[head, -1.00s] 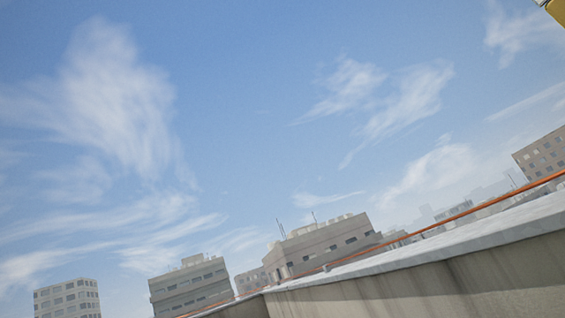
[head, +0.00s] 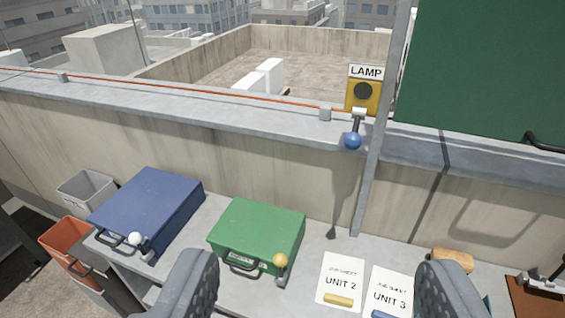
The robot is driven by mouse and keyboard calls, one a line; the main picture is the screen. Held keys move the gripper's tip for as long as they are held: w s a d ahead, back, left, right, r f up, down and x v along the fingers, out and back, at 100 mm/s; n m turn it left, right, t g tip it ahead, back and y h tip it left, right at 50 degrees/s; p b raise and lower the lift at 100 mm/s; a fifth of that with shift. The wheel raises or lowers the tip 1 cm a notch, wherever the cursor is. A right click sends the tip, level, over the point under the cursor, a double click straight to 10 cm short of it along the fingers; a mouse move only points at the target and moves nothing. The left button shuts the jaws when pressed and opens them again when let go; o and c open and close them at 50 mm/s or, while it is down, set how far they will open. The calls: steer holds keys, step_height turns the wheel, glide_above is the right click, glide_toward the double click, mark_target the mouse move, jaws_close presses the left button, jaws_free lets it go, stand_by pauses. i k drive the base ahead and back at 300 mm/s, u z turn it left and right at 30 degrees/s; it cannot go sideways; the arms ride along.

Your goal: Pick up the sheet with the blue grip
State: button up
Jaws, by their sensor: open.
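The sheet marked UNIT 3 (head: 388,290) lies on the grey bench at the lower middle right. Its blue grip (head: 383,314) shows at the bottom edge of the view and is cut off there. The right finger of my gripper (head: 318,262) covers the sheet's right side. A second sheet, marked UNIT 2 (head: 341,270), lies just to its left and has a yellow grip (head: 338,299). My gripper is open and empty, its fingers wide apart, with both sheets showing between them.
A green case (head: 258,228) and a blue case (head: 150,205) stand on the bench to the left. A tan block (head: 452,260) and a brown board (head: 532,297) lie right. A post (head: 378,130) rises behind the sheets, beside a yellow LAMP box (head: 362,93) with a blue-knobbed lever.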

mark_target(390, 294)
steer(key=u, duration=1.65)
steer(key=k, duration=1.05)
steer(key=z, duration=1.55)
steer(key=i, duration=1)
steer(key=z, duration=0.05)
